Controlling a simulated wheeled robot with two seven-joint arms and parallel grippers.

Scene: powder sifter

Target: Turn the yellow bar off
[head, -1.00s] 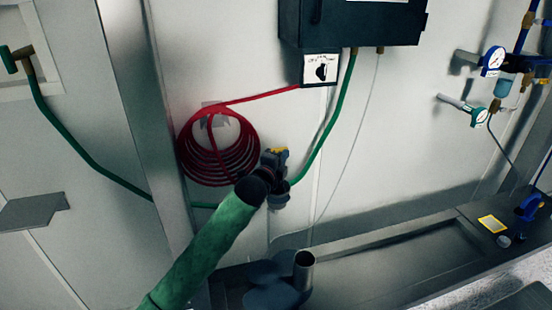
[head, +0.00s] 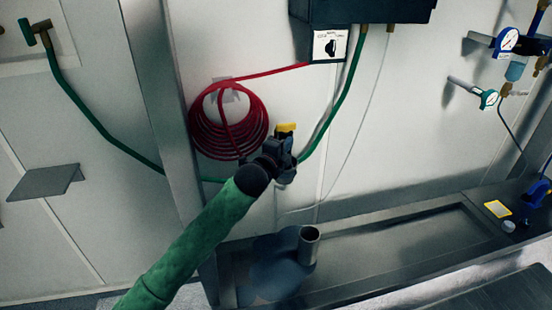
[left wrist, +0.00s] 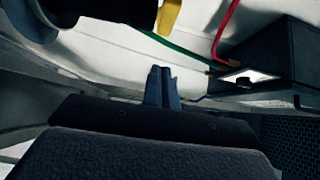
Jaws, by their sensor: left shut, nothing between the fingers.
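The yellow bar (head: 286,127) is a small yellow handle on a valve at the wall, in the line of the green hose, right of the red coil. My left gripper (head: 284,157), at the end of my green-sleeved arm, is just below the bar and hides much of the valve body. I cannot tell whether it touches the valve. In the left wrist view the yellow bar (left wrist: 169,15) shows at the top, beside a dark round part. The fingers of my left gripper (left wrist: 161,72) are together and empty, below the bar in the picture. My right gripper is not in view.
A red coiled hose (head: 229,120) hangs left of the valve. A dark box (head: 360,12) with a switch plate (head: 329,46) is above. A metal pipe (head: 309,245) stands below. Gauges (head: 508,40) are at the right. The wall right of the valve is mostly clear.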

